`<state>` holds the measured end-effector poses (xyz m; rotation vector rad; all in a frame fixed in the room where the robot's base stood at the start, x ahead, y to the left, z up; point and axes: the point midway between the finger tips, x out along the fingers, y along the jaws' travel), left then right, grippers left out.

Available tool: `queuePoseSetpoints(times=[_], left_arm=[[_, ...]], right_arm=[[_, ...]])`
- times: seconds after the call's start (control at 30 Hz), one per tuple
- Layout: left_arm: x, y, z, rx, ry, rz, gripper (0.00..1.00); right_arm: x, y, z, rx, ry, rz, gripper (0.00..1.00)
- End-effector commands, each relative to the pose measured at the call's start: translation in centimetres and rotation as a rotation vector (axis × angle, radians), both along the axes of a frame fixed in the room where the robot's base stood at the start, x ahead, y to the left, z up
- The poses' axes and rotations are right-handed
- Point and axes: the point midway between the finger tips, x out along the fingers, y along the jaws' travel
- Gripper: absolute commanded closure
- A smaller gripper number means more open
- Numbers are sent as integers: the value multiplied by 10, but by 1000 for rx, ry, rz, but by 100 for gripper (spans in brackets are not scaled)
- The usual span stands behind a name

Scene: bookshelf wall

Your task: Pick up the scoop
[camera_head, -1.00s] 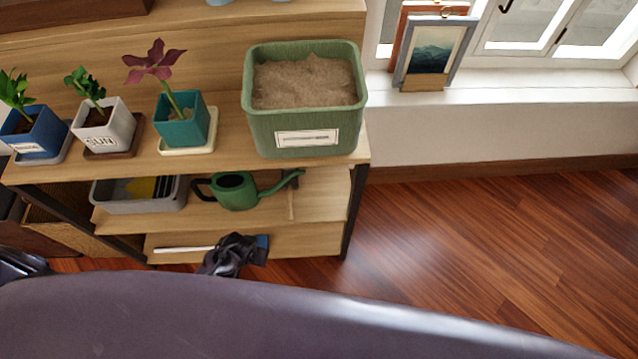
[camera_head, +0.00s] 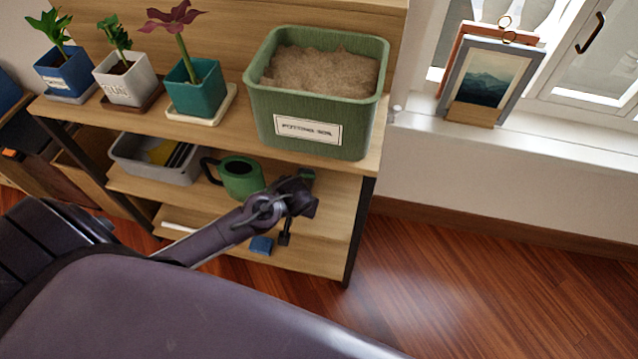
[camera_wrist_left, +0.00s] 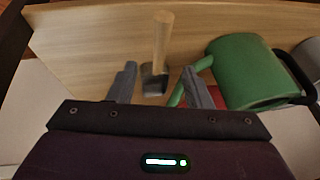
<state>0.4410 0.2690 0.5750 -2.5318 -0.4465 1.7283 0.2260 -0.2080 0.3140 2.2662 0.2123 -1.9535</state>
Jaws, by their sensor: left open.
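The scoop, with a pale wooden handle (camera_wrist_left: 162,42) and a dark grey metal head (camera_wrist_left: 154,82), shows in the left wrist view on the wooden shelf. In the head view it is hidden behind my left gripper (camera_head: 296,205), which is at the right part of the middle shelf. In the wrist view my left gripper (camera_wrist_left: 159,70) is open, its two fingers apart, with the scoop's head between and a little ahead of them. I cannot tell whether they touch it. My right gripper is not in view.
A green watering can (camera_head: 240,177) stands close beside the scoop; its spout passes near the right finger in the wrist view. A grey bin (camera_head: 158,170) is farther left. Above are a green potting soil tub (camera_head: 355,130) and potted plants (camera_head: 196,88). A blue object (camera_head: 261,246) is below.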

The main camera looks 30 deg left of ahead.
Motion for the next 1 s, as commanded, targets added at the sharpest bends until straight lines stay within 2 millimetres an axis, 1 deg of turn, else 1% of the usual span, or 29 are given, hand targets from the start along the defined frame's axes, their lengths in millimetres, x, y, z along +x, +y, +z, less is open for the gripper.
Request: queuePoseSetpoints(times=[0.03,0.27,0.3,0.4,0.5,0.6,0.8,0.87,1.0], left_arm=[[2,2,-6,1,2,2,55],[13,8,-30,0,1,-2,55],[16,10,-36,1,3,-1,55],[24,13,-50,0,2,1,55],[27,16,-60,0,1,-1,55],[29,18,-64,0,1,-2,55],[28,18,-63,0,1,-2,55],[28,18,-63,0,1,-2,61],[28,18,-63,0,1,-2,80]], right_arm=[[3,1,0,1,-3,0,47],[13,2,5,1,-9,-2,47],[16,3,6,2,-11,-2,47],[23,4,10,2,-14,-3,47],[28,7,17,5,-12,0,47],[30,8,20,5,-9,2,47],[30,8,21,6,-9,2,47],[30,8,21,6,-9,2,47],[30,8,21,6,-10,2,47]])
